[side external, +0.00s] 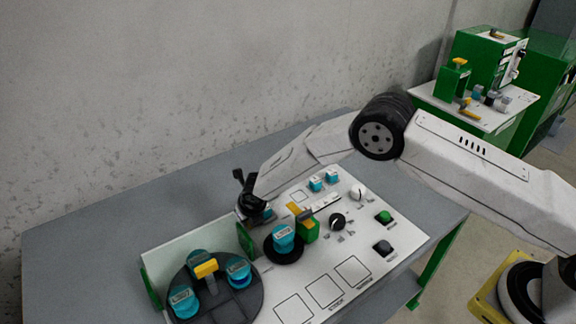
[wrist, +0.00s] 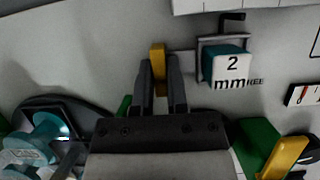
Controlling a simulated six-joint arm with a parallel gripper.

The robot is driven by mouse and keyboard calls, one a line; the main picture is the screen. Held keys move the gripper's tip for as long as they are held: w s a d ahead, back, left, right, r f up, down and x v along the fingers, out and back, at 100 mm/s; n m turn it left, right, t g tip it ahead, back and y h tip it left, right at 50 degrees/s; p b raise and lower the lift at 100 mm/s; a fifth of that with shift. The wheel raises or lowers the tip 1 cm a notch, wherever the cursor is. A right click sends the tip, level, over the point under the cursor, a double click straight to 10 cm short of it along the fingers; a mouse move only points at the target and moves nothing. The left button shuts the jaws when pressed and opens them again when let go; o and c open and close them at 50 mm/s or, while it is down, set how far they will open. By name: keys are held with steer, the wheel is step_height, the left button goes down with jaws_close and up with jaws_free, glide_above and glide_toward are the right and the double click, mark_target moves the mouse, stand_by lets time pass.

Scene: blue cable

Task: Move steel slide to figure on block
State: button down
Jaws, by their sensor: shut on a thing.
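My gripper (wrist: 160,85) is shut on a narrow yellow upright piece (wrist: 158,55), which looks like the handle of the slide. The slide's body and any marking on it are hidden or too small to read. A teal block with a white face reading "2 mm" (wrist: 232,67) sits in a grey frame to the right of the fingers, apart from them. In the side external view my gripper (side external: 252,208) is down at the panel's back edge. A teal piece (side external: 265,214) shows partly beside it. The yellow piece cannot be made out there.
A green block with a yellow lever (side external: 305,224) stands right of my gripper. A dark round tray (side external: 240,300) with teal pieces is at front left. The white panel (side external: 385,262) has a teal-topped black dial (side external: 283,240), knobs and buttons. Its front right is mostly flat.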

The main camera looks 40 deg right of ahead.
stand_by(0.7)
steer(key=shift+d, duration=1.55)
steer(key=c, duration=0.6)
jaws_free()
steer(key=shift+c, duration=0.2)
steer(key=shift+a+r, duration=0.1)
steer(key=shift+r, duration=0.05)
steer(key=shift+s+r, duration=0.1)
steer(key=shift+r, duration=0.05)
steer(key=v, duration=0.7)
